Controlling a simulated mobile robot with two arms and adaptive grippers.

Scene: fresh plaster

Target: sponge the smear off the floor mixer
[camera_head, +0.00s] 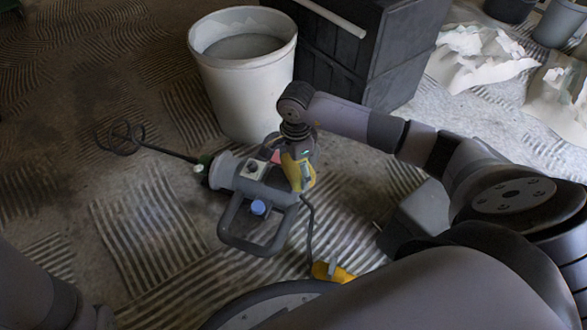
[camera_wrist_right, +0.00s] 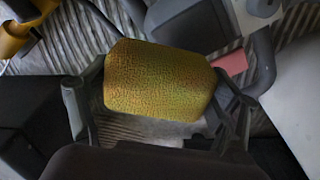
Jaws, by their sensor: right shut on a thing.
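The floor mixer (camera_head: 227,172) lies on the ridged floor, a grey body with a loop handle, a blue round part and a shaft ending in a wire paddle at left. My right gripper (camera_head: 298,168) is at the right end of its body, shut on a yellow sponge (camera_wrist_right: 160,80), which also shows in the head view (camera_head: 297,174). A flat pinkish patch (camera_wrist_right: 230,62), perhaps the smear, shows just beyond the sponge in the wrist view, and by the gripper in the head view (camera_head: 276,156). I cannot tell whether the sponge touches the mixer. My left gripper is out of view.
A white bucket (camera_head: 240,85) with grey contents stands behind the mixer, beside a dark chest (camera_head: 345,50). A yellow object (camera_head: 333,272) lies near the cable in front. Crumpled white sheeting (camera_head: 480,60) lies at back right. The floor at left is mostly clear.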

